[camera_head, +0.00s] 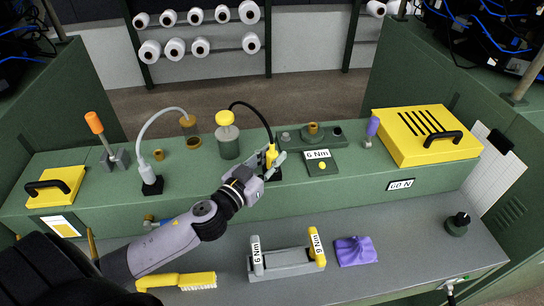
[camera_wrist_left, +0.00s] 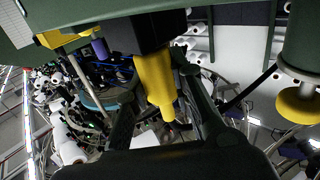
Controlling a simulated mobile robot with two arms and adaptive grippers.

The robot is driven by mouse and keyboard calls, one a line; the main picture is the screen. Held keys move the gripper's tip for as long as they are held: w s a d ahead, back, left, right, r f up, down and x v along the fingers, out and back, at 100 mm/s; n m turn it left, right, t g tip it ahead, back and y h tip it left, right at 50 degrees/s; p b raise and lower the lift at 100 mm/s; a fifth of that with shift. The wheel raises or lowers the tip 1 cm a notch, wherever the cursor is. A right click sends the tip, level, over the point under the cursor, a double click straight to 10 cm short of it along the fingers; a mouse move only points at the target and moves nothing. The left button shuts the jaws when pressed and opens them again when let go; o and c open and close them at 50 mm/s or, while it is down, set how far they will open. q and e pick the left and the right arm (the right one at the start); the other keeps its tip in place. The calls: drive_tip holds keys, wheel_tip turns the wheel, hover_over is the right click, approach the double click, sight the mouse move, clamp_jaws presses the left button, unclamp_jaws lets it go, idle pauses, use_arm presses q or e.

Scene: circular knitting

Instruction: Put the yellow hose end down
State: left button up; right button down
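The yellow hose end (camera_head: 271,156) is at the middle of the green machine top, on the end of a black hose (camera_head: 246,104) that arches over from the left. In the left wrist view the yellow hose end (camera_wrist_left: 155,78) meets a black block (camera_wrist_left: 145,30); how deep it sits there is hidden. My left gripper (camera_head: 276,167) is at the hose end. In the left wrist view its fingers (camera_wrist_left: 160,110) are spread on either side of the hose end, with a gap visible on the left. My right gripper is not in view.
A yellow-capped green cylinder (camera_head: 228,140) stands left of the hose end. A white hose (camera_head: 160,118) goes into a black socket (camera_head: 152,185) further left. A 6 Nm block (camera_head: 322,166) is close on the right. A grey holder (camera_head: 285,265) and purple cloth (camera_head: 355,251) lie in front.

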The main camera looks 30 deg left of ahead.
use_arm(q)
drive_tip(key=o, duration=0.5)
drive_tip(key=shift+r, duration=0.15)
drive_tip(key=shift+s, duration=0.25)
drive_tip(key=s+b, duration=0.1)
drive_tip(key=s, duration=0.2)
drive_tip(key=s+a+b, duration=0.1)
drive_tip(key=s, duration=0.3)
drive_tip(key=s+b, duration=0.1)
drive_tip(key=s, duration=0.3)
drive_tip(key=shift+s+a+b, duration=0.2)
drive_tip(key=shift+a+b, duration=0.1)
drive_tip(key=shift+a, duration=0.05)
